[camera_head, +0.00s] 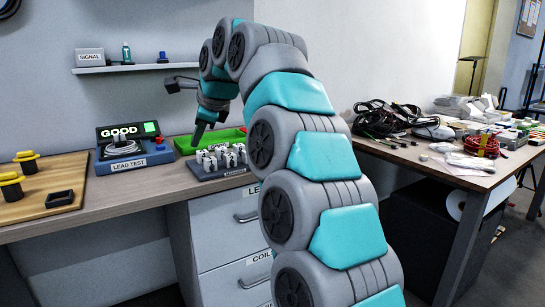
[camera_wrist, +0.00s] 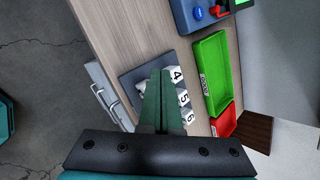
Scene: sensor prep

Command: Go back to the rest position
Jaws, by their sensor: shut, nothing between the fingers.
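My gripper (camera_head: 197,143) hangs over the bench, fingers pointing down, above and behind the left end of a dark rack. In the wrist view its two green fingers (camera_wrist: 160,74) are together with nothing between them. The rack (camera_head: 200,172) holds several pale upright pieces (camera_head: 222,157). In the wrist view some pieces show the numbers 4, 5 and 6, and the fingers hide part of the rack (camera_wrist: 130,78). My arm reaches across the middle of the head view.
A LEAD TEST box (camera_head: 150,160) with a lit GOOD display (camera_head: 118,132) stands left of the rack. A green tray (camera_head: 187,146) and a red tray (camera_wrist: 224,122) lie behind. A wooden board (camera_head: 22,208) is far left. A wall shelf (camera_head: 140,68) is above. A cluttered table (camera_head: 424,152) stands right.

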